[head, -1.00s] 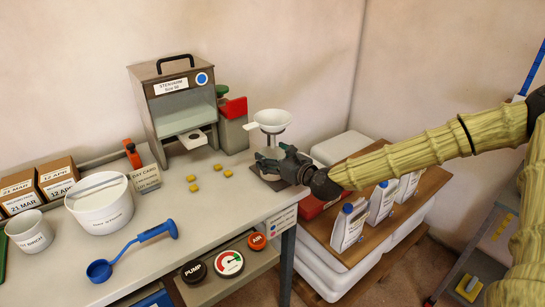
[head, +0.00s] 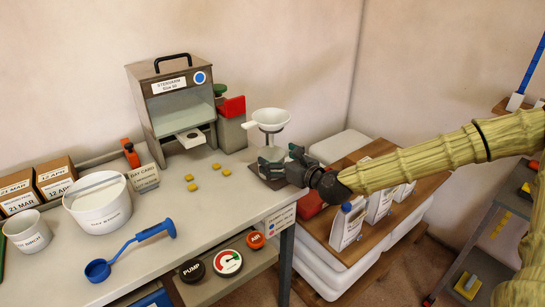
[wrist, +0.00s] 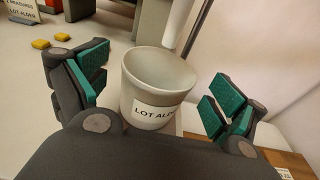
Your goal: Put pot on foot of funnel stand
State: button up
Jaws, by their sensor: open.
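The pot (wrist: 152,83), a pale grey cup with a LOT ALDER label, is upright between the fingers of my gripper (head: 280,158) in the wrist view. The fingers are open, with a gap showing on both sides of the pot. In the head view the pot is mostly hidden by the fingers, under the white funnel (head: 268,118). The dark foot (head: 276,184) of the funnel stand shows below my gripper, near the bench's right edge. The pot appears to be over the foot, but its base is hidden, so I cannot tell exactly how it rests.
A STENGARN cabinet (head: 170,105) and a red-and-green device (head: 232,122) stand left of the funnel. Several yellow pieces (head: 216,166) lie on the bench (head: 225,213). A white tub (head: 98,210) and a blue scoop (head: 98,270) are farther left. Labelled bags (head: 349,224) stand on the right.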

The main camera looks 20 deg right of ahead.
jog(key=v, duration=0.8)
jog(key=shift+s+d, duration=0.15)
jog(key=shift+s, duration=0.35)
